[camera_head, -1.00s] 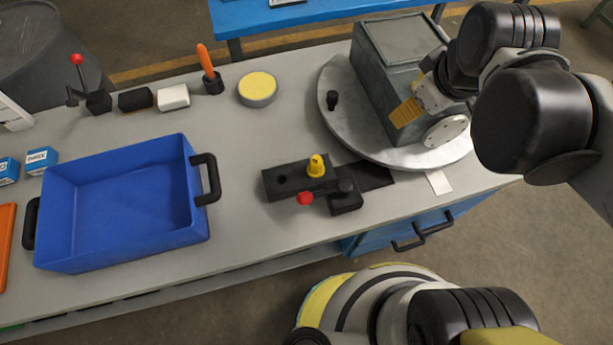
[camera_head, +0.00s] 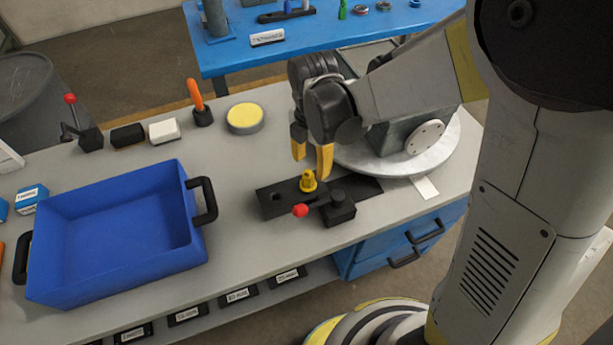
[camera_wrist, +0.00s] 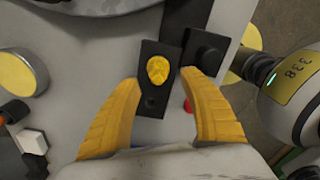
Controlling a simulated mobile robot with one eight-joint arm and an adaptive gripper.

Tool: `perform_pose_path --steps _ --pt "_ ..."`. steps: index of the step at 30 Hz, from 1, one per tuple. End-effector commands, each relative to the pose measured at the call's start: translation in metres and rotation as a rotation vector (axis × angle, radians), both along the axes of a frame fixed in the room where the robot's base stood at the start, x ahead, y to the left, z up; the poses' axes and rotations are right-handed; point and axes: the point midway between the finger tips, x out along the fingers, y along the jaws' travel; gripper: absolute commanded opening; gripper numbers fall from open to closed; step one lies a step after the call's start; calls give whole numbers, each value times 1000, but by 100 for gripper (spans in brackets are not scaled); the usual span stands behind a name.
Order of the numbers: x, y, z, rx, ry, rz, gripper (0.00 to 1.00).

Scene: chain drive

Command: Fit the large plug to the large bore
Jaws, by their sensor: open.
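A yellow plug (camera_head: 308,182) stands upright in a black block (camera_head: 268,208) on the bench. The plug also shows from above in the wrist view (camera_wrist: 158,69). A round dark hole in the block lies beside it. My gripper (camera_head: 311,167) is open and empty, its yellow fingers pointing down just above the plug. In the wrist view its fingertips (camera_wrist: 160,79) are spread either side of the plug, apart from it. The grey housing (camera_head: 392,138) on the round turntable (camera_head: 447,158) is mostly hidden by my arm. A pale round flange (camera_head: 426,137) shows on it; I cannot make out the large bore.
A red-knobbed clamp lever (camera_head: 301,211) sits right beside the black block. A blue bin (camera_head: 112,283) with black handles stands left. An orange-handled tool (camera_head: 196,96) and a yellow-topped round tin (camera_head: 245,118) stand behind. Bare bench lies between bin and block.

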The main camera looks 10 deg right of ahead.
Motion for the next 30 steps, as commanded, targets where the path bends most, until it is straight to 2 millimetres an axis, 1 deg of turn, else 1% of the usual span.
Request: perform_pose_path --steps 5,10,13,15,20,21,23,24,25,26,30 --pt "0 2 -13 0 0 0 51" --pt "2 7 -41 1 -1 -1 51" --pt "2 7 -53 1 -1 -2 51" --pt "1 7 -56 1 -1 -2 51" --pt "1 7 -54 1 -1 -2 51" --pt "1 7 -54 1 -1 -2 47" --pt "1 7 -54 1 -1 -2 29" --pt "1 6 -54 1 -1 -2 16" --pt "1 6 -54 1 -1 -2 7" --pt "1 6 -54 1 -1 -2 0" --pt "1 6 -54 1 -1 -2 0"
